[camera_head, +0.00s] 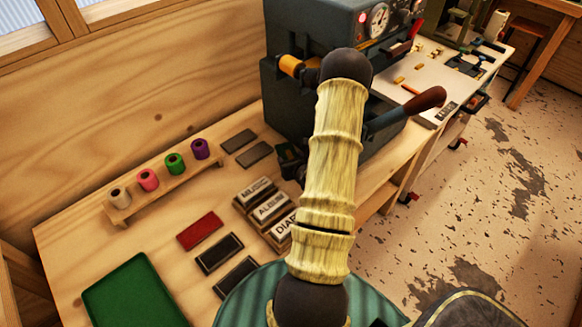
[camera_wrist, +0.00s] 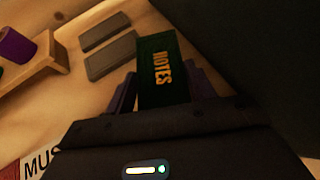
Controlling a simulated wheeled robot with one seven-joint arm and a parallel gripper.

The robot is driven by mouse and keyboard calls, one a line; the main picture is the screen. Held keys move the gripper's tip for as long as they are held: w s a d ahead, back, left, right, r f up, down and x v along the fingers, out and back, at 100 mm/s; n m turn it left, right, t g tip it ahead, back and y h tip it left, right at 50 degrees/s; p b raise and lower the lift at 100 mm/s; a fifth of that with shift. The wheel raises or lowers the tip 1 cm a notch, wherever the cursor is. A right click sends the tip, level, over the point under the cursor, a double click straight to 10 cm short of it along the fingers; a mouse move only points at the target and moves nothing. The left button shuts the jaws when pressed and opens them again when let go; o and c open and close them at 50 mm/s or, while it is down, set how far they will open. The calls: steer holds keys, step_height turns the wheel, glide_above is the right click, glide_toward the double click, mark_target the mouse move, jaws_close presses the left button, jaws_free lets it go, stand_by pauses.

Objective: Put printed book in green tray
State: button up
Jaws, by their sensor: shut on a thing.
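My gripper (camera_wrist: 163,88) is shut on a dark green printed book (camera_wrist: 165,68) with "NOTES" in gold letters. The book sits between the two fingers in the wrist view. The green tray (camera_head: 132,293) lies flat on the wooden bench at the lower left of the head view. It looks empty, and the gripper is well away from it, to the upper right.
A dark press (camera_head: 300,110) with a lever stands beside my arm. A rack (camera_head: 165,192) holds several coloured foil rolls. Lettered blocks (camera_head: 268,207), a red pad (camera_head: 200,230), dark pads (camera_head: 220,253) and two grey bars (camera_wrist: 113,56) lie on the bench between.

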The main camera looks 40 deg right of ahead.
steer(key=shift+f, duration=2)
steer(key=shift+f, duration=0.1)
steer(key=shift+f, duration=0.15)
steer(key=o, duration=1)
